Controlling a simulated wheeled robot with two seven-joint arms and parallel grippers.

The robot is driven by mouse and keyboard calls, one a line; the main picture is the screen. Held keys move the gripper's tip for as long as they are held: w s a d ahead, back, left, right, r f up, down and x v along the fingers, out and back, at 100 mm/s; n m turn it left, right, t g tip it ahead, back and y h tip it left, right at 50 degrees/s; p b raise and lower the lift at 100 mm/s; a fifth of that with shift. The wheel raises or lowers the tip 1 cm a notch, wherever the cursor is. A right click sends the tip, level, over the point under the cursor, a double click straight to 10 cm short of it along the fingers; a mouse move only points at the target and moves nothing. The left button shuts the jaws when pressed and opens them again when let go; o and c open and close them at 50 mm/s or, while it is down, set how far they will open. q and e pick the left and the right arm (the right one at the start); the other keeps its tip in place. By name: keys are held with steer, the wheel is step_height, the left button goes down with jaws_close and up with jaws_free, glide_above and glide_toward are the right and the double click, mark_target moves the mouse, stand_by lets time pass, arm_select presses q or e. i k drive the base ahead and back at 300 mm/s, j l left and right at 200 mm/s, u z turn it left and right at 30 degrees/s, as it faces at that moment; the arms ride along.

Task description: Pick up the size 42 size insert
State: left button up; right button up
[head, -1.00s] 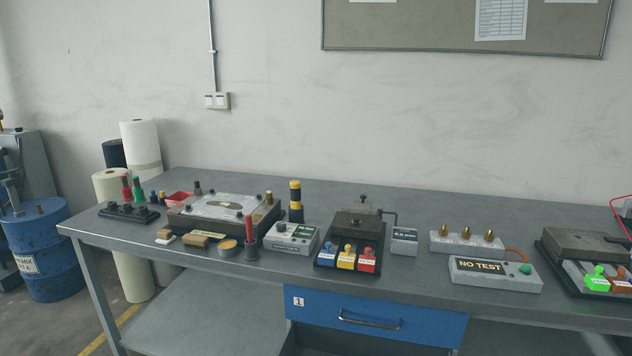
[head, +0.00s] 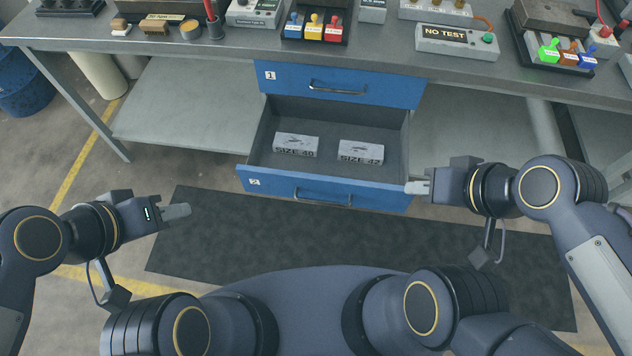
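The size 42 insert (head: 361,152) is a grey block with "SIZE 42" on its front. It lies in the right part of the open lower drawer (head: 268,186). A similar size 40 insert (head: 296,145) lies to its left, apart from it. My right gripper (head: 410,187) is just outside the drawer's front right corner, to the right of the size 42 insert. My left gripper (head: 188,211) is over the floor mat, left of and nearer than the drawer. Both grippers appear empty; their finger gaps cannot be made out.
The upper blue drawer (head: 340,85), marked 1, is closed above the open one. The workbench (head: 225,52) carries stamps, a NO TEST box (head: 457,42) and other tools along its top. A dark mat (head: 300,232) covers the floor in front.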

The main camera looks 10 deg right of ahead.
mark_target(365, 153)
steer(key=l+u, duration=0.1)
steer(key=u, duration=0.3)
steer(key=l+u, duration=0.15)
steer(key=u, duration=0.25)
steer(key=l+u, duration=0.1)
steer(key=u, duration=0.25)
steer(key=l+u, duration=0.1)
steer(key=u, duration=0.3)
steer(key=k+l+u, duration=0.2)
steer(key=l, duration=0.15)
steer(key=l+u, duration=0.2)
steer(key=l, duration=0.2)
steer(key=k+l+u, duration=0.4)
steer(key=l, duration=0.2)
steer(key=k+l, duration=0.4)
steer(key=l, duration=0.1)
